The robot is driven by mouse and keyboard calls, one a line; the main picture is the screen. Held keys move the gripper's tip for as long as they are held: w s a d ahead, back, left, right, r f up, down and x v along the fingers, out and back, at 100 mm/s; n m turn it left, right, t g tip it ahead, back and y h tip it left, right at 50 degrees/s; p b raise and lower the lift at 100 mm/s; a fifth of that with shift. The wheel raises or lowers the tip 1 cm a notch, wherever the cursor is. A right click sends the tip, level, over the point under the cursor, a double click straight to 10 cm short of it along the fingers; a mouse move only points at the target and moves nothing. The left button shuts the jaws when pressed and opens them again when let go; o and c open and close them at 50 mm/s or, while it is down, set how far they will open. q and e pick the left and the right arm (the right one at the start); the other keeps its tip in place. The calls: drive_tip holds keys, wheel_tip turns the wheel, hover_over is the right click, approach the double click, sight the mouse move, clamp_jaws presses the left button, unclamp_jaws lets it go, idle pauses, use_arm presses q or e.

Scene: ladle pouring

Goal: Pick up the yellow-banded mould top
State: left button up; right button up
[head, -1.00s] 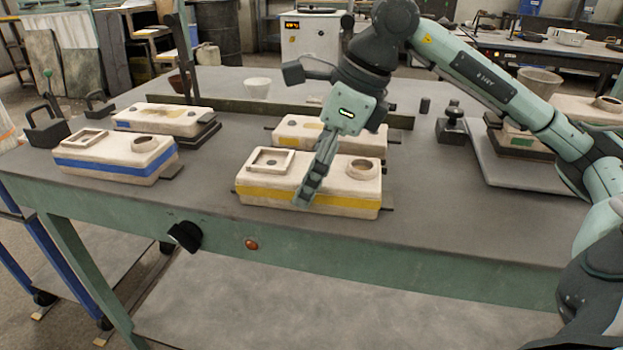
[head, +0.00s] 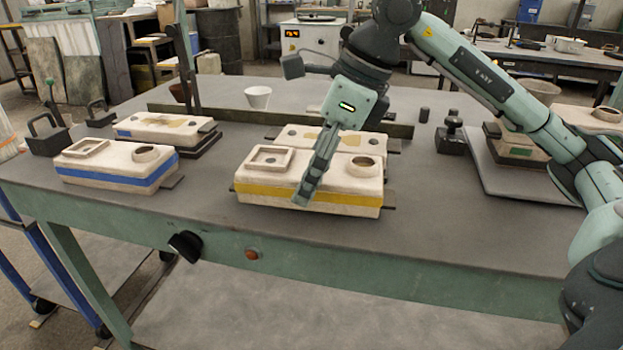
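The yellow-banded mould top (head: 345,188) is a pale block with a yellow band. A square frame (head: 269,157) and a round collar (head: 366,167) stand on its upper face. My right gripper (head: 304,193) comes down over its middle, with one finger against the front face; the other finger is hidden. It is shut on the mould top and appears to hold it level and slightly above the table. A second pale mould block (head: 347,141) lies just behind, partly covered by the mould top and my gripper. My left gripper is not in view.
A blue-banded mould (head: 118,165) and another pale block (head: 160,127) sit at the left, near black handled tools (head: 46,136). A long bar (head: 225,107) and a white cup (head: 257,97) stand behind. The table (head: 450,225) is clear at front right.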

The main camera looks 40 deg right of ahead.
sight(342, 167)
drive_tip(key=shift+r, duration=0.85)
drive_tip(key=shift+d+r, duration=0.15)
drive_tip(key=shift+r, duration=0.15)
drive_tip(key=s+d, duration=0.1)
drive_tip(key=s+d+r+b, duration=0.2)
drive_tip(key=s, duration=0.1)
drive_tip(key=shift+s+d+r, duration=0.1)
drive_tip(key=shift+d+r, duration=0.15)
drive_tip(key=shift+d, duration=0.1)
drive_tip(key=s+d+r+b, duration=0.2)
drive_tip(key=s, duration=0.1)
drive_tip(key=shift+d+r, duration=0.2)
drive_tip(key=shift+r, duration=0.05)
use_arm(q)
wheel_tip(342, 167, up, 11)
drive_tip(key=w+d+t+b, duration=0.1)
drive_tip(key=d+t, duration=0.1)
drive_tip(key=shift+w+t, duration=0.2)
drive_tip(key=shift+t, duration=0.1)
use_arm(e)
drive_tip(key=shift+s+d+r, duration=0.6)
drive_tip(key=shift+s+r, duration=0.25)
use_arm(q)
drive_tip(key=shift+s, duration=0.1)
